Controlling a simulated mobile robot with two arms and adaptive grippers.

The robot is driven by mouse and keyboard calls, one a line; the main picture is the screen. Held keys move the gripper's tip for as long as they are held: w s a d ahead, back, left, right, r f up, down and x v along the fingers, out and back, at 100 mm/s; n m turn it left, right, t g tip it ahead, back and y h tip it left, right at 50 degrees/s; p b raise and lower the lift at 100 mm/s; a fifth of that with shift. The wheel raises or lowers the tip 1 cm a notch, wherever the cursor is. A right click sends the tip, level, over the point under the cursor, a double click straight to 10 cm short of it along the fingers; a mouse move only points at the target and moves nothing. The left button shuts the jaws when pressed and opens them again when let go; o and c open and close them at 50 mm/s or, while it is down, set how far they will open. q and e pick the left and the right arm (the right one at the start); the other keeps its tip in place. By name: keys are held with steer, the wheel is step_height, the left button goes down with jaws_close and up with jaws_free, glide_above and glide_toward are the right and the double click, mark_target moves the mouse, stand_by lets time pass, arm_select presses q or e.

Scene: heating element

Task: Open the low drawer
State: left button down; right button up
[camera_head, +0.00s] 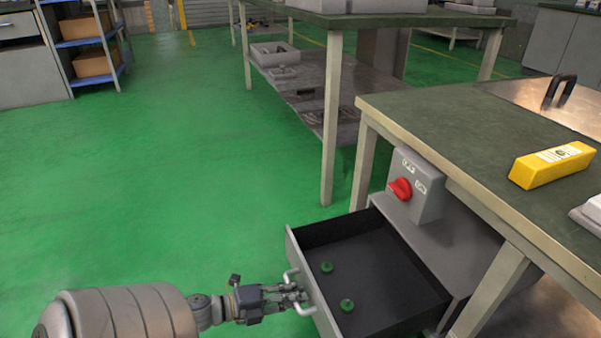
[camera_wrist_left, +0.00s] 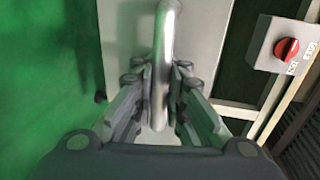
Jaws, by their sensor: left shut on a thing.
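The low drawer (camera_head: 388,284) stands pulled out from the grey cabinet under the workbench, with its dark inside open to view. Two small green round items (camera_head: 347,305) lie in it. A light metal handle (camera_head: 306,303) is on its front panel. My left gripper (camera_head: 299,294) is shut on this handle. In the left wrist view the handle (camera_wrist_left: 165,50) runs between the fingers of the gripper (camera_wrist_left: 161,92), with the drawer's front panel (camera_wrist_left: 125,50) behind. My right gripper is not in view.
A grey switch box (camera_head: 428,193) with a red knob (camera_head: 401,189) sits above the drawer. A yellow block (camera_head: 551,165) lies on the workbench (camera_head: 440,130). Another table (camera_head: 333,110) with a lower shelf stands behind. Green floor (camera_head: 170,190) to the left is clear.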

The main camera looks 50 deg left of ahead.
arm_select(q)
steer(key=shift+r, duration=0.1)
steer(key=c, duration=1.7)
jaws_free()
steer(key=shift+o, duration=0.2)
steer(key=v, duration=1.2)
